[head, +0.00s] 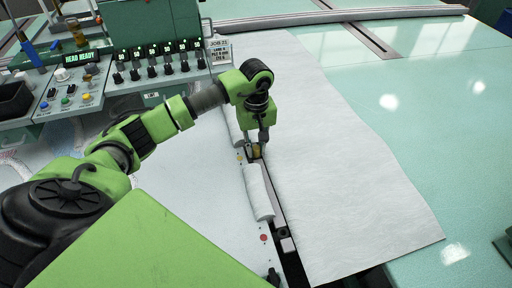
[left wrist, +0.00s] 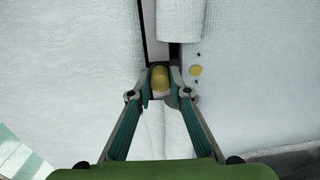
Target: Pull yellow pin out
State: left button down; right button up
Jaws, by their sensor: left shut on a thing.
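The yellow pin (left wrist: 160,78) sits between my left fingertips in the left wrist view, and its rounded yellow head shows. It also shows small in the head view (head: 257,149), partly covered by the fingers. My left gripper (left wrist: 160,86) is shut on it, one finger on each side. In the head view the gripper (head: 256,148) points down at the dark slot between the white sheets. The pin's lower part is hidden, so I cannot tell how deep it sits. My right gripper is not in view.
White rolls (head: 258,192) lie along the slot on both sides of the gripper. A yellow dot (left wrist: 195,70) and a red dot (head: 263,238) mark the left strip. A control panel with knobs (head: 160,64) stands at the back left. The pale green table (head: 420,110) is clear at right.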

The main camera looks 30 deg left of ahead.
pick_arm(q)
jog(key=shift+r+p, duration=0.95)
jog(key=shift+r, duration=1.1)
jog(key=shift+r, duration=0.1)
